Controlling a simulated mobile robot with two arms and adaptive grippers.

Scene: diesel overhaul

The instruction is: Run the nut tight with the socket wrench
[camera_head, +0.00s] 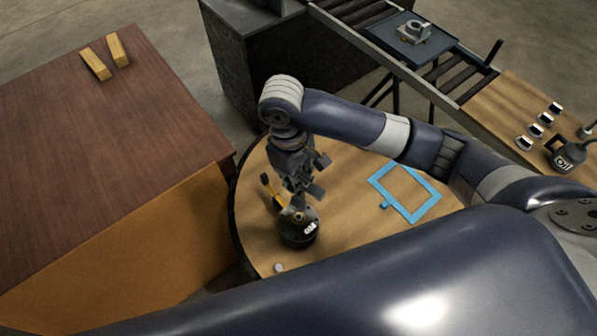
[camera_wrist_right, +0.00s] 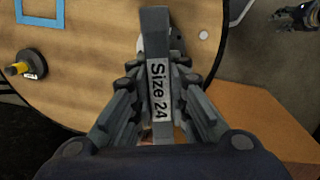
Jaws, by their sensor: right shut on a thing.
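My right gripper (camera_head: 305,190) is above the round table, over a black round part (camera_head: 298,236) with a white label and a small gold-coloured piece on top. In the right wrist view, my right gripper (camera_wrist_right: 158,100) is shut on a grey bar marked "Size 24" (camera_wrist_right: 156,50), which looks like the socket wrench. The wrench's lower end is hidden behind the bar, so I cannot tell whether it sits on a nut. No nut shows clearly. A dark gripper, probably my left one (camera_wrist_right: 298,15), shows small at the wrist view's top right; its jaws are unclear.
A brown cabinet (camera_head: 110,130) stands at left. A roller conveyor (camera_head: 350,12) with a dark tray (camera_head: 385,32) runs behind.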

